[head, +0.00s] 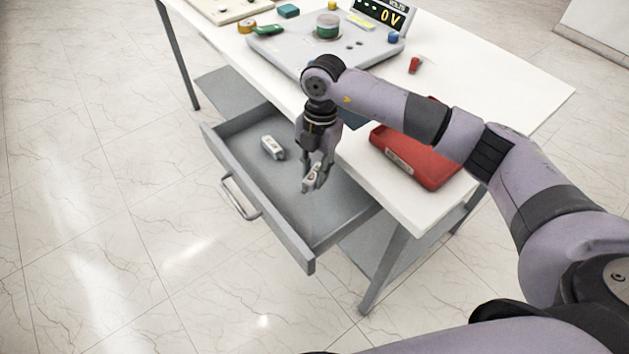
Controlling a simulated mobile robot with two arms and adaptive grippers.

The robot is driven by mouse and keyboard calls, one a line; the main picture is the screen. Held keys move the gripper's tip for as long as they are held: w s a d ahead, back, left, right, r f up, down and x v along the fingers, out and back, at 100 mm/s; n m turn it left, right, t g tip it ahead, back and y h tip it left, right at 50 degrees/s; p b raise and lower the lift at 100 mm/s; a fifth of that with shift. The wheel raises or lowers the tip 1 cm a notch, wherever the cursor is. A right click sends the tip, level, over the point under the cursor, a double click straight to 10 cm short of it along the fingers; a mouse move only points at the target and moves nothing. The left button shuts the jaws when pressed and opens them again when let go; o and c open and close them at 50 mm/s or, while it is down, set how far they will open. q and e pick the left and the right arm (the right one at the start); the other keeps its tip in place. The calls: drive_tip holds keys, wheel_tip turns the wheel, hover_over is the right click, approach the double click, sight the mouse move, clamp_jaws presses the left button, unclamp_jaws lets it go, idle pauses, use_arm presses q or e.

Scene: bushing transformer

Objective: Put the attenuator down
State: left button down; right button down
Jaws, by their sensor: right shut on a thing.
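My right gripper (318,170) points down over the open grey drawer (338,222). It is shut on a small pale grey-and-white block, which I take to be the attenuator (311,182). The block is tilted, and its upper part is partly covered by the fingers. It is over the drawer floor; I cannot tell whether it touches it. A similar white block (272,147) lies in the drawer, to the left of the gripper and apart from it. My left gripper is not in view.
The drawer's front wall and handle (240,199) stick out from the white table (480,75). A red case (418,157) lies near the table edge, right of the gripper. A grey panel (300,45) with a 0V display (378,14) is behind. The drawer floor near its right end is clear.

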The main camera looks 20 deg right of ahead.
sight(315, 194)
drive_tip(key=shift+f, duration=0.65)
wheel_tip(315, 194, down, 4)
drive_tip(key=shift+f, duration=0.2)
drive_tip(key=c, duration=1.4)
unclamp_jaws()
drive_tip(key=shift+o, duration=0.2)
